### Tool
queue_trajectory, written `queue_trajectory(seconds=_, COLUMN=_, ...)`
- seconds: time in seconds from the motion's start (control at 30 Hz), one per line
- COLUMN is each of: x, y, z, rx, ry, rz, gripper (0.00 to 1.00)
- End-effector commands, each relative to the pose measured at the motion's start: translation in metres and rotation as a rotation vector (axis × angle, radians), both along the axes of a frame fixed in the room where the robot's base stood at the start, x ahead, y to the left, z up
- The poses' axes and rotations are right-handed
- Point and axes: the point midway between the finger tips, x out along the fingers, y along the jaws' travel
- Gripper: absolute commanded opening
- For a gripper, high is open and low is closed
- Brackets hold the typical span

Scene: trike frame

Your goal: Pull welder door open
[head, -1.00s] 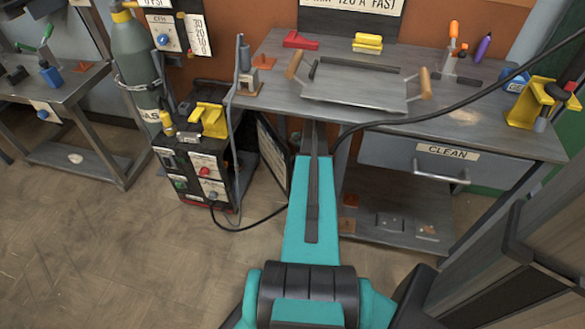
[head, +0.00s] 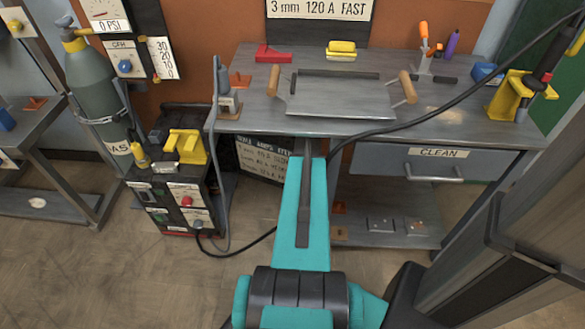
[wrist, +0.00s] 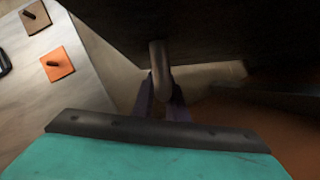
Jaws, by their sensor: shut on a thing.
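The welder (head: 172,205) is a black box with a yellow clamp-like piece on top and knobs on its front, left of my arm in the head view. Its door (head: 262,160), a dark panel with lettering on the face toward me, stands out to the right of the box, under the table edge. In the wrist view the door (wrist: 215,35) is a dark surface across the top. My gripper (wrist: 163,103) is shut on the door handle (wrist: 158,62), a dark rounded bar. In the head view the tabletop and my arm hide the gripper and handle.
The steel table (head: 300,122) overhangs my forearm and holds a tray (head: 335,97). A gas cylinder (head: 95,95) stands behind the welder, at left. A cable (head: 440,108) crosses the table and hangs beside my arm. Floor (head: 90,270) is clear at front left.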

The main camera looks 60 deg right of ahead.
Motion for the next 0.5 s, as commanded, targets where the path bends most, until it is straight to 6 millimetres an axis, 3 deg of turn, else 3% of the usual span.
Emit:
queue_trajectory(seconds=0.2, x=0.0, y=-0.015, z=-0.002, rx=-0.006, ry=0.006, rz=0.001, gripper=0.0)
queue_trajectory(seconds=0.5, x=0.001, y=-0.018, z=0.0, rx=-0.006, ry=0.006, rz=0.005, gripper=0.0)
